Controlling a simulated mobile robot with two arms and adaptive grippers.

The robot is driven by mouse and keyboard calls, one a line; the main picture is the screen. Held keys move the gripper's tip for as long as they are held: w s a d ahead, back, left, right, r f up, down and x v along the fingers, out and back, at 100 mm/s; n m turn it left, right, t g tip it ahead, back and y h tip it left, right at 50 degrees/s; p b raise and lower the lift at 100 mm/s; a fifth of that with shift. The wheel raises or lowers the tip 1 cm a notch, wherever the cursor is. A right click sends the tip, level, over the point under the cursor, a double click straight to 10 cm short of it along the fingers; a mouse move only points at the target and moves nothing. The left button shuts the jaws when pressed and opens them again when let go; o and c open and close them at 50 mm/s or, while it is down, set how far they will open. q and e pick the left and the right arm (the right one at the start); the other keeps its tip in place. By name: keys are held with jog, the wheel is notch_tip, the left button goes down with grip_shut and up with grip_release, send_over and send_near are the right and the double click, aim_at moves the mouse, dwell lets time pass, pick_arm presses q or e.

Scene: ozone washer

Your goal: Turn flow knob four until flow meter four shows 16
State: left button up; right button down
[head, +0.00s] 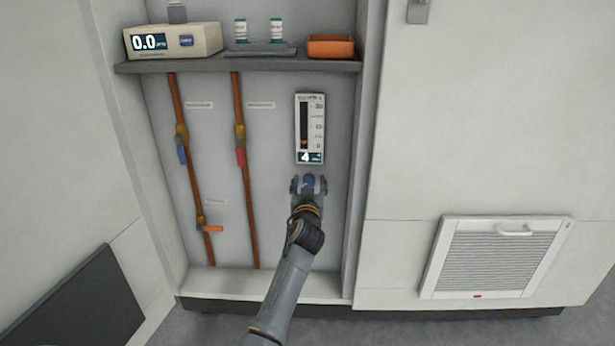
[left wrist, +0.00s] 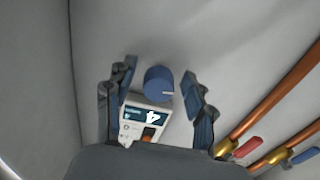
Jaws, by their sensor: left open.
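Flow meter four (head: 309,128) is a white vertical gauge on the cabinet's back wall, with a dark tube, a scale and a display marked 4. The tube is mostly dark with orange near its lower end; the exact reading is too small to tell. Flow knob four (head: 309,181) is a blue round knob just below the meter. In the left wrist view the knob (left wrist: 158,83) shows a white pointer line and sits between the fingers. My left gripper (head: 309,186) is open, with its fingers on either side of the knob, apart from it. My right gripper is out of view.
Two copper pipes (head: 246,170) with blue, red and orange valve handles run down the wall left of the meter. A shelf (head: 240,64) above holds a device reading 0.0, two small bottles and an orange tray (head: 331,46). A vent panel (head: 496,257) is at right.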

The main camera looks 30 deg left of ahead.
pick_arm(q)
jog(key=shift+w+a, duration=0.1)
jog(key=shift+w, duration=0.1)
grip_shut()
jog(key=shift+r+m, duration=0.1)
jog(key=shift+m, duration=0.2)
